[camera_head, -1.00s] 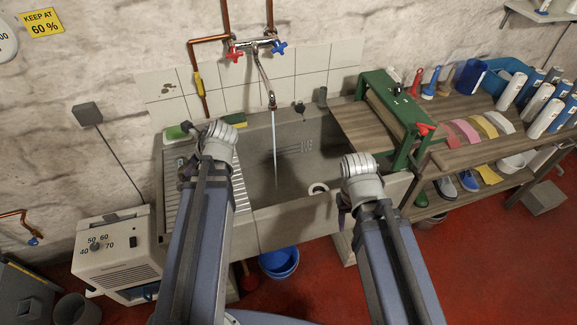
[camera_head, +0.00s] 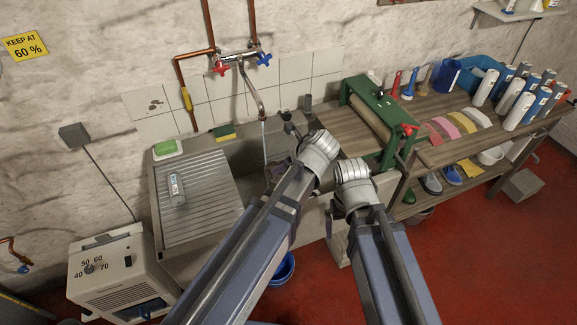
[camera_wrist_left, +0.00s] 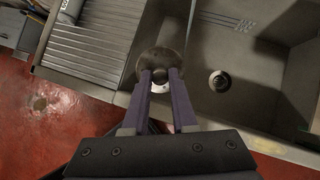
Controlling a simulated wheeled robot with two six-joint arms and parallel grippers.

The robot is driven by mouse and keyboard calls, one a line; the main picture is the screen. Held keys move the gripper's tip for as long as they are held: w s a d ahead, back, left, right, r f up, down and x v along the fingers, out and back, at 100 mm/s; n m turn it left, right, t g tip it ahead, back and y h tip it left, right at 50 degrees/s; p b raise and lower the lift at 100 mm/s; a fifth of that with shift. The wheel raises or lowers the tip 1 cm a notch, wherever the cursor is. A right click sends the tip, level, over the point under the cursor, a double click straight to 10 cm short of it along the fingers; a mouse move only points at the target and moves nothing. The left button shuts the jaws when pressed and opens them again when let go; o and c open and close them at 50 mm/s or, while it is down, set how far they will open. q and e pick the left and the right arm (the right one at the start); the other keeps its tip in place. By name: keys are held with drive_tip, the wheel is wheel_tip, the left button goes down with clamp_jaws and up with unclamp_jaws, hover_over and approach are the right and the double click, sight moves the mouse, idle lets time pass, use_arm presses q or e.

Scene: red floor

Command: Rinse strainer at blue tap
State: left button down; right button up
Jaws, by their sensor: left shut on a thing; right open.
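The blue tap handle (camera_head: 264,59) is on the wall mixer, right of the red one (camera_head: 221,69). Water (camera_head: 264,138) runs from its spout (camera_head: 257,97) into the stone sink (camera_head: 235,150). My left gripper (camera_head: 276,172) reaches over the basin near the stream; its tips are hard to make out there. In the left wrist view my left gripper (camera_wrist_left: 160,82) is shut on a round dark disc, apparently the strainer (camera_wrist_left: 160,62). I cannot tell whether water touches it. My right gripper (camera_head: 331,218) is open and low by the sink's front right; its fingers are mostly hidden.
The ribbed drainboard (camera_head: 205,210) left of the basin bears a lying tube (camera_head: 176,189). A green soap dish (camera_head: 167,149) and a sponge (camera_head: 224,131) sit behind. A green roller press (camera_head: 372,115) stands right of the sink. The drain (camera_wrist_left: 219,80) shows in the basin.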

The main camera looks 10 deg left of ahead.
use_arm(q)
drive_tip(key=w+a+f+b, duration=0.2)
drive_tip(key=w+a, duration=0.5)
drive_tip(key=w, duration=0.3)
drive_tip(key=shift+w+f+b, duration=0.25)
drive_tip(key=shift+f+b, duration=0.1)
drive_tip(key=shift+b, duration=0.05)
idle(0.8)
drive_tip(key=shift+a, duration=0.1)
drive_tip(key=shift+w, duration=0.15)
idle(0.4)
drive_tip(key=shift+w+d, duration=0.3)
drive_tip(key=shift+d, duration=0.15)
drive_tip(key=shift+s+a, duration=0.1)
drive_tip(key=shift+s+a, duration=0.35)
